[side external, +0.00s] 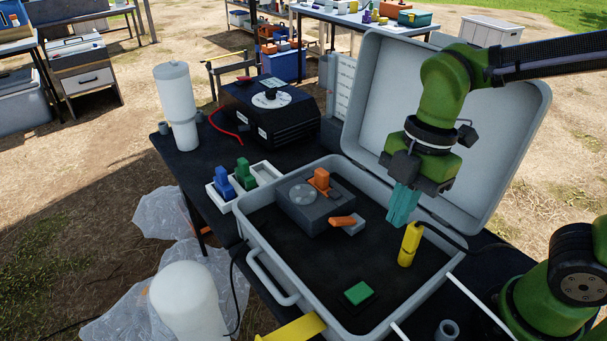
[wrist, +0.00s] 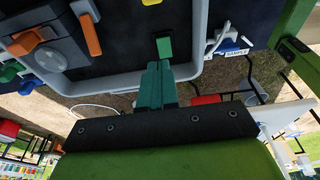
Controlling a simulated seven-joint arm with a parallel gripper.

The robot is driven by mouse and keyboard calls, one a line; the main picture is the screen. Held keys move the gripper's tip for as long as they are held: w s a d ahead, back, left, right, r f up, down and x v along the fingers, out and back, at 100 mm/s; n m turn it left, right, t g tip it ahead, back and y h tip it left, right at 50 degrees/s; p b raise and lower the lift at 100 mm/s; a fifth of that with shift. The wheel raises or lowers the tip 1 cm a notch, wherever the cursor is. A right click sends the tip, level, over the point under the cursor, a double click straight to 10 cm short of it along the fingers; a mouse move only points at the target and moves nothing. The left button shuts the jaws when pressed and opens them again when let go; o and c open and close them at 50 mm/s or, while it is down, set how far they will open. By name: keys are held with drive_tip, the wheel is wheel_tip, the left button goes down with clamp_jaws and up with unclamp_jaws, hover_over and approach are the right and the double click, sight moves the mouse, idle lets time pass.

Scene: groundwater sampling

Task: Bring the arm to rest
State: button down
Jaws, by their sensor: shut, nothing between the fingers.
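My gripper (side external: 402,207) has teal fingers that are closed together with nothing between them. It hangs over the right part of the open grey case (side external: 273,263), above the case floor. In the wrist view my gripper (wrist: 157,70) points toward a green block (wrist: 164,47). My green arm reaches in from the right edge of the side view.
The case holds a grey device (side external: 318,213) with an orange block (side external: 321,179), an orange-handled piece (side external: 343,221), the green block (side external: 358,293) and a yellow probe (side external: 409,245) close to my fingers. The case's raised lid (side external: 385,90) stands behind my gripper. A black machine (side external: 270,110) is further back.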

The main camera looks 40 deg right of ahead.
drive_tip(key=shift+d+r, duration=0.1)
drive_tip(key=shift+r, duration=0.05)
drive_tip(key=d+r+m+t, duration=0.4)
drive_tip(key=d+m+t, duration=0.3)
drive_tip(key=m, duration=1.5)
drive_tip(key=shift+w+d+r, duration=0.15)
drive_tip(key=shift+w+d, duration=0.15)
drive_tip(key=shift+d, duration=0.85)
